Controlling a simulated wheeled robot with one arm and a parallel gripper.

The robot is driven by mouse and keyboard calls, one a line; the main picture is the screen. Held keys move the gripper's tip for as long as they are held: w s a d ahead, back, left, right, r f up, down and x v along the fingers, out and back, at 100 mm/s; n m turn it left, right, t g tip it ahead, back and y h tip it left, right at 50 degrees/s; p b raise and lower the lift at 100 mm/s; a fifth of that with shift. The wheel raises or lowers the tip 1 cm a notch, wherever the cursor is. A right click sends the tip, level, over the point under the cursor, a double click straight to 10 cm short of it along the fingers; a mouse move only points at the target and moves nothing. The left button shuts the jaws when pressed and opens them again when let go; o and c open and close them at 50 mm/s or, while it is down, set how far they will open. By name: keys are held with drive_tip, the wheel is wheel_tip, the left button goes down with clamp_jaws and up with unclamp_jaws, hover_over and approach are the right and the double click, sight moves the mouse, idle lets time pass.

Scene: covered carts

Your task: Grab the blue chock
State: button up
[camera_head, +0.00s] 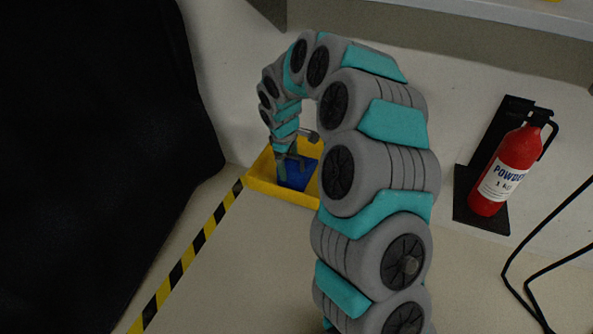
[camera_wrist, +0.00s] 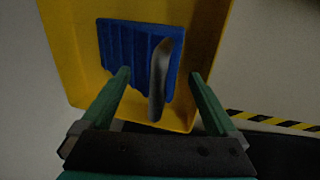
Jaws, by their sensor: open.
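The blue chock (camera_wrist: 128,52) lies in a yellow tray (camera_wrist: 70,50) in the wrist view. It has a ribbed face, and a grey metallic handle-like piece (camera_wrist: 158,90) stands up from its right part toward the camera. My gripper (camera_wrist: 160,76) is open, with one finger left and one right of the grey piece; I cannot tell how deep the fingers reach. In the head view my arm curves down to the yellow tray (camera_head: 256,182), and a blue patch of the chock (camera_head: 298,178) shows there. My arm and gripper hide part of it.
A red fire extinguisher (camera_head: 507,170) stands on a black bracket by the wall at right. Black cables (camera_head: 540,268) hang at lower right. A black cover (camera_head: 95,150) fills the left side. Yellow-black tape (camera_head: 190,255) runs along the floor. The floor before the tray is clear.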

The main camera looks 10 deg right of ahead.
drive_tip(key=shift+f, duration=0.1)
drive_tip(key=shift+c, duration=0.2)
clamp_jaws()
idle(0.5)
